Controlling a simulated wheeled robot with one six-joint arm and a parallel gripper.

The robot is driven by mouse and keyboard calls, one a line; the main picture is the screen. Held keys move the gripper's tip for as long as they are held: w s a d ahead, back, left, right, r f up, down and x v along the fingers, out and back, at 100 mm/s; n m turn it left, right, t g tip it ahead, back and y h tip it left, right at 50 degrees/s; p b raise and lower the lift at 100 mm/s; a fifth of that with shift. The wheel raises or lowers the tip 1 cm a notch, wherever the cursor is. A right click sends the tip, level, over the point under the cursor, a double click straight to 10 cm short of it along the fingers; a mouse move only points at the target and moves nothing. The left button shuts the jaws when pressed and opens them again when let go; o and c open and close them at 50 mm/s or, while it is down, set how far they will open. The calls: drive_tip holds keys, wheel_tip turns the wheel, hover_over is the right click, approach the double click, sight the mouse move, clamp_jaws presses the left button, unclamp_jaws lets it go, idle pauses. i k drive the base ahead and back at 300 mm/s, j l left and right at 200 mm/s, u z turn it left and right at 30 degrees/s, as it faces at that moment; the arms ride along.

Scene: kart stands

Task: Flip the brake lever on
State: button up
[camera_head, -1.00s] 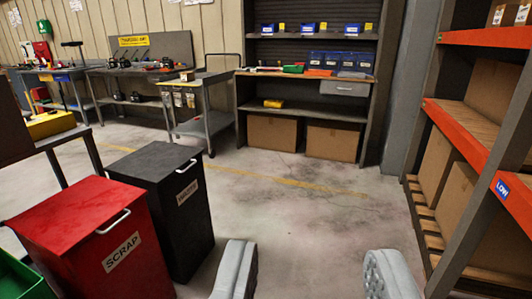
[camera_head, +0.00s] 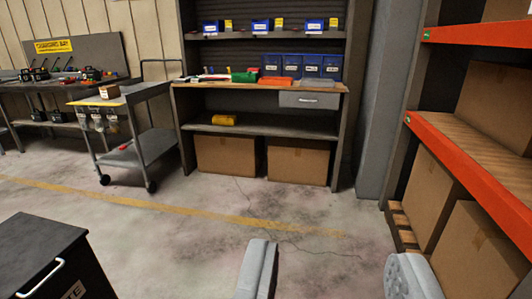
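My gripper (camera_head: 333,275) shows at the bottom of the view. Its two grey fingers are wide apart with nothing between them, over bare floor. I see no brake lever that I can make out in this view. A grey wheeled cart (camera_head: 150,147) stands at the left of the shelf unit, with small items hanging at its front. A bench with a charging bay sign (camera_head: 54,45) stands behind it at the far left, carrying several dark devices.
A shelf unit (camera_head: 275,128) with blue bins, a drawer and cardboard boxes stands ahead. An orange-beamed rack (camera_head: 465,150) with boxes stands at the right. A black bin (camera_head: 40,250) is at the lower left. The concrete floor between is clear.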

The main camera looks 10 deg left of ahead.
sight(122, 147)
drive_tip(key=i+u, duration=0.2)
drive_tip(key=i, duration=0.4)
drive_tip(key=i+u, duration=0.2)
drive_tip(key=i, duration=0.35)
drive_tip(key=i+l+u, duration=0.25)
drive_tip(key=i, duration=0.3)
drive_tip(key=i+l+u, duration=0.1)
drive_tip(key=i+u, duration=0.3)
drive_tip(key=i+l+u, duration=0.2)
drive_tip(key=i+u, duration=0.25)
drive_tip(key=i+l+u, duration=0.4)
drive_tip(key=i, duration=0.1)
